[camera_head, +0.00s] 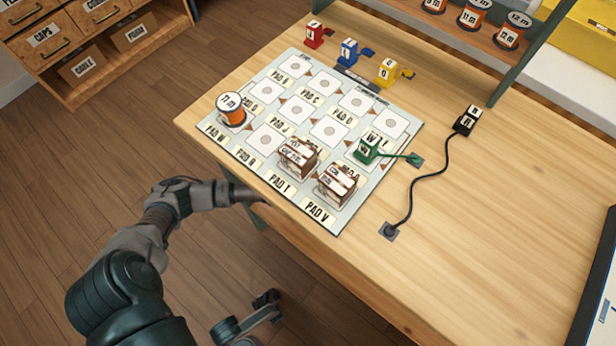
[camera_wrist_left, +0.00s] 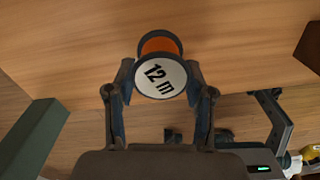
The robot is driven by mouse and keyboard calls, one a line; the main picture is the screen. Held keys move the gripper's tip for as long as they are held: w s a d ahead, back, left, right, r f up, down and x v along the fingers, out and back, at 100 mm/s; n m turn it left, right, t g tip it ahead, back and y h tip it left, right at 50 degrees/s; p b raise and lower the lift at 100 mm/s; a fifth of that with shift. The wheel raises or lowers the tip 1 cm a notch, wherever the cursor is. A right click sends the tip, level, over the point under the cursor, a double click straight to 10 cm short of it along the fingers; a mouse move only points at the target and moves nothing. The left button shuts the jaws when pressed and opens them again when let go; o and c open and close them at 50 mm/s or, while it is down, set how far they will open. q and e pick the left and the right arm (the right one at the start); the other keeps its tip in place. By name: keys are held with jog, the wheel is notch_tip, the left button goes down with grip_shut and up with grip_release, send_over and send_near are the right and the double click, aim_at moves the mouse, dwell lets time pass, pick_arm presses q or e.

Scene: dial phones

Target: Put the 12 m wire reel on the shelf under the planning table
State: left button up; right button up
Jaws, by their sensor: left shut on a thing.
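My left gripper (camera_wrist_left: 160,75) is shut on a reel (camera_wrist_left: 160,72) with an orange core and a white face marked "12 m". Behind the reel in the left wrist view is a wooden surface (camera_wrist_left: 70,45), seemingly the shelf under the planning table; I cannot tell whether the reel touches it. In the head view my left arm reaches to the near-left edge of the planning table (camera_head: 470,215), and the hand and held reel are hidden beneath it. My right gripper cannot be made out.
A dark green table leg (camera_wrist_left: 35,138) stands left of the gripper. On the table are a pad board (camera_head: 215,130) with another orange reel (camera_head: 232,110), brown blocks (camera_head: 298,157) and a green plug (camera_head: 367,151). More reels (camera_head: 512,30) stand on the raised back shelf, one marked "12 m".

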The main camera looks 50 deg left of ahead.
pick_arm(q)
jog(key=shift+r, duration=0.15)
jog(key=shift+f, duration=0.2)
jog(key=o, duration=1.4)
jog(key=shift+r, duration=0.1)
